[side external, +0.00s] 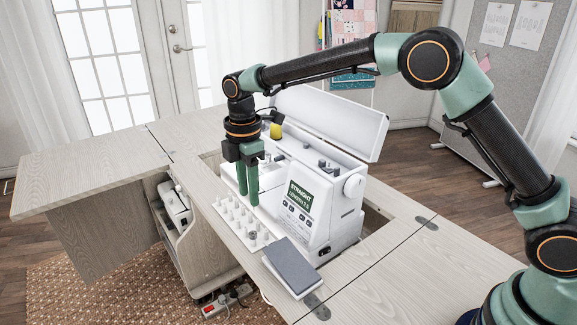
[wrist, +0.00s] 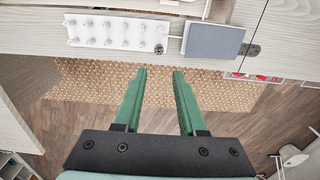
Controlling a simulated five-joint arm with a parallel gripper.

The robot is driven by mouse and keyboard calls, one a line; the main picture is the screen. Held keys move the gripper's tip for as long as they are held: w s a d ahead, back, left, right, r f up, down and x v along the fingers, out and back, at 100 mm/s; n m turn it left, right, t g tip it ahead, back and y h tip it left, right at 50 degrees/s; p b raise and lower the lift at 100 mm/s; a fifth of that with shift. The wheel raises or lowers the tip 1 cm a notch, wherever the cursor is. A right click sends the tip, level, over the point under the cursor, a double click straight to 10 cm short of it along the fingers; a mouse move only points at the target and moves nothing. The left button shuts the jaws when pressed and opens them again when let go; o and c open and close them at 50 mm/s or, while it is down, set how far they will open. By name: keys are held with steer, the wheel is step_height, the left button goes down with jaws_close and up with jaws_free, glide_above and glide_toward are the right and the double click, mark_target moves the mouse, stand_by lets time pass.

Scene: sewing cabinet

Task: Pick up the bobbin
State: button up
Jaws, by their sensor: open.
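A small dark grey bobbin (side external: 252,235) sits on the white peg tray (side external: 263,246), near its right end. In the wrist view the bobbin (wrist: 159,49) shows at the tray's lower right corner, just beyond the gap between my fingertips. My gripper (side external: 247,199) points down with its two green fingers apart and nothing between them. In the side view it appears above the tray, in front of the sewing machine. In the wrist view my gripper (wrist: 160,71) is over the floor side of the cabinet edge. The fingers do not touch the bobbin.
Several white pegs rise from the tray around the bobbin. A grey-topped pad (side external: 291,264) lies right of it. The white sewing machine (side external: 320,215) stands close behind, its lid raised. The cabinet's front edge is close by, with open floor beyond.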

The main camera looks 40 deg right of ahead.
mark_target(253, 234)
step_height(253, 234, down, 11)
steer(key=shift+w+d, duration=0.1)
jaws_close()
stand_by(0.4)
